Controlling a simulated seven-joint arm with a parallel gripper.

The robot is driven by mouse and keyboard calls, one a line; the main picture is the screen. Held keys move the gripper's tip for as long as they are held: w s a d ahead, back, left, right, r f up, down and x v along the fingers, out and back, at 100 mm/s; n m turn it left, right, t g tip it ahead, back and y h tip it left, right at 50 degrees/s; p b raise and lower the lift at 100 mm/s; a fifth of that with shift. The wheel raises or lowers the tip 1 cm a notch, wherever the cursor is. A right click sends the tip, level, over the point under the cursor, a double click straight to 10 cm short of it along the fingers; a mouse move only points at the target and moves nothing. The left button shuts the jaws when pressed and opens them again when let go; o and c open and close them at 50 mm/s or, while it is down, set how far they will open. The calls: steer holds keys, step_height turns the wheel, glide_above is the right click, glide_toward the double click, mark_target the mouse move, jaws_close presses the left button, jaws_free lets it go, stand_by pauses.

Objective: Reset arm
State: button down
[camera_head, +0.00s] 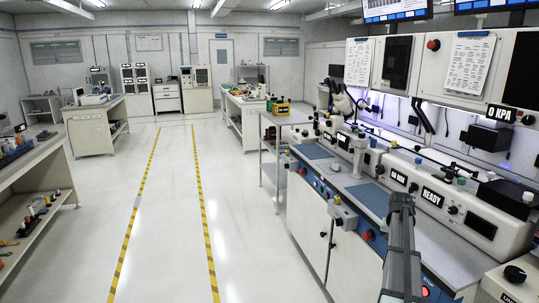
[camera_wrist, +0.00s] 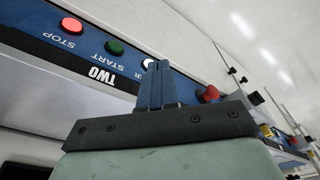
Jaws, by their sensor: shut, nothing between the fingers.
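My gripper (camera_wrist: 160,66) is seen in the wrist view, its two fingers side by side and shut, with nothing between them. Behind the fingers is a blue control panel (camera_wrist: 115,75) with a lit red STOP button (camera_wrist: 71,25), a green START button (camera_wrist: 114,47), a white button partly hidden by the fingers, and a "TWO" label (camera_wrist: 101,75). A red mushroom knob (camera_wrist: 208,94) is right of the fingers. I cannot tell whether the fingers touch the panel. In the head view my arm rises at the lower right; its fingertips cannot be made out.
The long workbench (camera_head: 455,248) with instruments and blue front panels fills the right side. A small cart (camera_head: 268,171) stands at its far end. Tables with tools line the left. The floor (camera_head: 165,220) between the yellow-black lines is clear.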

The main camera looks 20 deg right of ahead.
steer(key=w+a+f+n, duration=0.1)
steer(key=a+f, duration=0.3)
steer(key=a, duration=0.5)
steer(key=a+f+n, duration=0.2)
steer(key=a+f, duration=0.3)
steer(key=a, duration=0.4)
steer(key=w+a+f+n, duration=0.1)
steer(key=a+f, duration=0.3)
steer(key=a, duration=0.5)
steer(key=s+a+f+n, duration=0.2)
steer(key=s+a+f, duration=0.2)
steer(key=a, duration=0.4)
steer(key=s+a+f+n+g+y, duration=0.1)
steer(key=s+a+f, duration=0.25)
steer(key=a, duration=0.45)
steer(key=s+a+f+n, duration=0.25)
steer(key=s+a, duration=0.25)
steer(key=a, duration=0.4)
steer(key=s+f+g, duration=0.3)
steer(key=s+f, duration=0.7)
steer(key=s, duration=0.4)
steer(key=s+f+g, duration=0.4)
steer(key=s+f, duration=0.7)
steer(key=s, duration=0.4)
steer(key=shift+d+f, duration=0.15)
steer(key=shift+d, duration=0.3)
steer(key=c, duration=1.8)
jaws_free()
steer(key=shift+m, duration=0.25)
